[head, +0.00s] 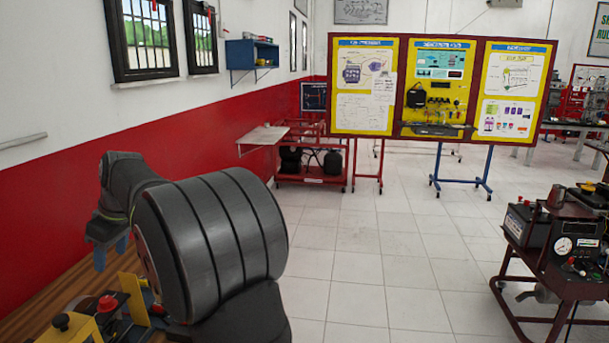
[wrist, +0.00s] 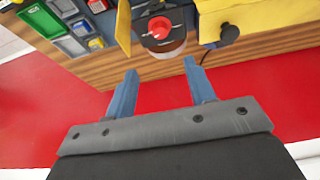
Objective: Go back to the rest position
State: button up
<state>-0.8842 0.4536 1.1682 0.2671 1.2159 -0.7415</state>
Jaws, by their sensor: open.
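My gripper (wrist: 163,85) is open in the wrist view, with its two blue fingers apart and nothing between them. It also shows in the head view at the left (head: 112,252), fingers downward, partly hidden behind my large dark arm link. In the wrist view the fingertips point toward the edge of a wooden bench (wrist: 170,66). On the bench a red knob (wrist: 159,28) sits on a dark base, and a yellow box with a black knob (wrist: 229,33) stands to its right. The head view also shows the red knob (head: 107,303) below the gripper.
Coloured trays (wrist: 60,25) lie on the bench at the wrist view's upper left. A red and white wall (head: 50,170) runs along the left. A cart with a gauge (head: 560,240) stands at right, and display boards (head: 440,85) stand behind. The tiled floor (head: 370,270) between is clear.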

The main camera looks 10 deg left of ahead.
jog(key=x, duration=0.7)
jog(key=v, duration=1)
jog(key=shift+s+a+m+t+h, duration=0.3)
jog(key=shift+s+m+t, duration=0.35)
jog(key=shift+m, duration=0.75)
jog(key=shift+s+a+m+t+h, duration=0.15)
jog(key=shift+s+a+m+t, duration=0.2)
jog(key=shift+s+m, duration=0.85)
jog(key=shift+s+a+m+t+h, duration=0.3)
jog(key=shift+s+m+t, duration=0.25)
jog(key=shift+m, duration=1.05)
jog(key=shift+a, duration=0.1)
